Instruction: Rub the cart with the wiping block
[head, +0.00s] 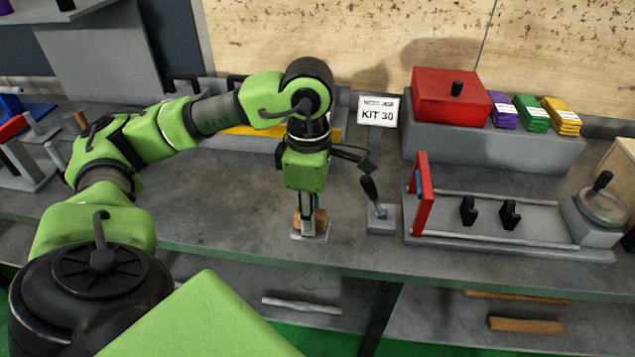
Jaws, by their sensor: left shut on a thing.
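My left gripper (309,213) points straight down and is shut on the wiping block (320,222), a small tan block with a pale underside. The fingers hide part of the block. The block is at the grey worktop (230,215), close to its front edge; its underside seems to meet the surface, but I cannot tell for sure. No separate cart stands out; I cannot tell whether this grey top with a shelf below is the cart. My right gripper is not in view.
Right of the block are a black-handled lever (376,205) and a grey fixture with a red end plate (424,200). A red box (440,100) and coloured packs (533,115) stand behind, near a KIT 30 sign (378,112). The worktop left of the block is clear.

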